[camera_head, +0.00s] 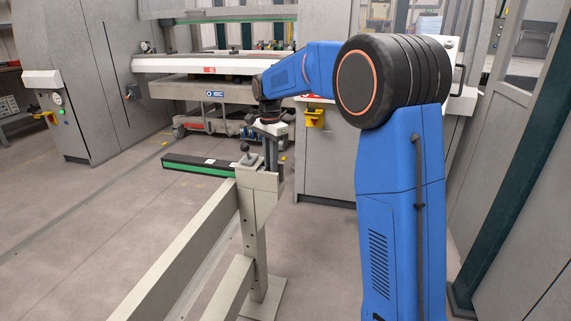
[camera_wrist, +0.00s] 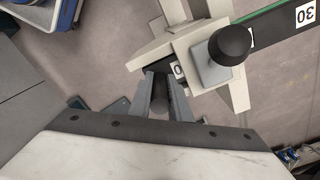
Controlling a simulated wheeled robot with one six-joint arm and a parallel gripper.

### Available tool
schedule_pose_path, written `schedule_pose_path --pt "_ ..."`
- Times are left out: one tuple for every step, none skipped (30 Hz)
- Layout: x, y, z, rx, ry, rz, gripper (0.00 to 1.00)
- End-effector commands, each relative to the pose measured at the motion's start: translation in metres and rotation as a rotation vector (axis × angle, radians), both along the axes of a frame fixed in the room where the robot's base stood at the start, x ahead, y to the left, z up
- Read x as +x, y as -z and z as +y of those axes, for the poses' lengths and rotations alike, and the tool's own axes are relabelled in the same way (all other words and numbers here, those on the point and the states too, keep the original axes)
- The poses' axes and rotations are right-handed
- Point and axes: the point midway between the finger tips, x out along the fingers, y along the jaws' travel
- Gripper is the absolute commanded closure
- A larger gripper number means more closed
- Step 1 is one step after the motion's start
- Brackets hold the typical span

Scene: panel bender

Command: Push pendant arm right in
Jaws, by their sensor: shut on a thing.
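A black bar with a green side and white number plates (camera_head: 200,164) runs left from the top of a grey post, and I take it to be the pendant arm. In the wrist view its green and black scale (camera_wrist: 284,22) reads 0 near the post and 30 farther out. A black ball knob (camera_wrist: 230,44) stands on a square grey block (camera_wrist: 206,70) at the post. My gripper (camera_head: 268,150) is at the post top, right of the knob. In the wrist view my gripper (camera_wrist: 161,82) is shut on a dark round handle (camera_wrist: 160,101). The handle's far end is hidden.
The grey post (camera_head: 256,215) carries a long pale rail (camera_head: 190,250) toward the front left. The panel bender (camera_head: 215,65) stands behind. A grey cabinet with a yellow switch (camera_head: 314,118) is close on the right. The floor at left is clear.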

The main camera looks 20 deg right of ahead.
Motion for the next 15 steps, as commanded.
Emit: schedule_pose_path --pt "0.0022 0.0002 0.0032 0.000 -0.001 0.000 1.00" --pt "0.0031 0.0002 0.0044 0.000 0.000 0.000 1.00" --pt "0.0040 0.0001 0.0056 0.000 0.000 0.000 1.00" --pt "0.0044 0.0000 0.0063 0.000 0.000 0.000 1.00" --pt "0.0049 -0.0002 0.0070 0.000 0.000 0.000 1.00" --pt "0.0053 -0.0003 0.0076 0.000 0.000 -0.001 1.00" --pt "0.0056 -0.0004 0.0078 0.000 0.000 -0.001 1.00" --pt "0.0057 -0.0005 0.0080 0.000 0.000 -0.001 1.00" --pt "0.0059 -0.0006 0.0083 0.001 0.000 -0.002 1.00" --pt "0.0060 -0.0007 0.0083 0.001 0.000 -0.003 1.00" --pt "0.0062 -0.0007 0.0085 0.001 0.000 -0.003 1.00" --pt "0.0062 -0.0008 0.0086 0.002 -0.001 -0.004 1.00" --pt "0.0064 -0.0009 0.0087 0.002 -0.001 -0.004 1.00" --pt "0.0065 -0.0010 0.0088 0.002 -0.001 -0.004 1.00" --pt "0.0066 -0.0011 0.0090 0.002 -0.001 -0.005 1.00"
